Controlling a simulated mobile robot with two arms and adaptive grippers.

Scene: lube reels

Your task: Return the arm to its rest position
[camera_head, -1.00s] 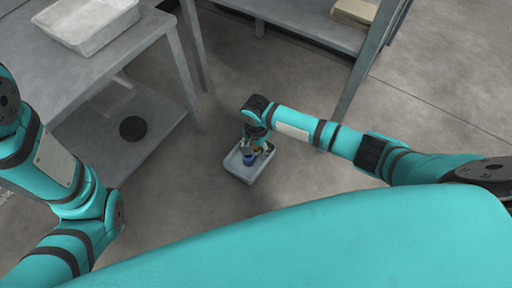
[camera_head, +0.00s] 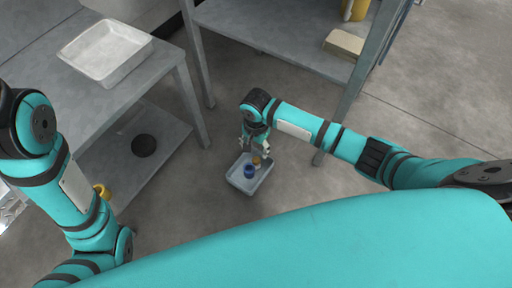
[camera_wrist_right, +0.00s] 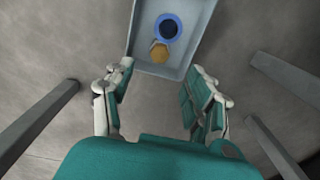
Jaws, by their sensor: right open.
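The grey bin (camera_head: 236,184) holds a blue round item (camera_head: 249,171) and a yellow-brown item (camera_head: 257,160); both also show in the right wrist view, the blue one (camera_wrist_right: 168,28) beyond the yellow one (camera_wrist_right: 159,53). My left arm (camera_head: 75,200) is folded at the left; its gripper is out of view.
A metal table (camera_head: 60,60) at the left carries a light tray (camera_head: 105,50), with a black disc (camera_head: 144,145) on its lower shelf. A shelf rack (camera_head: 275,30) at the top holds a beige box (camera_head: 343,43). Bare floor (camera_head: 440,90) lies at the right.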

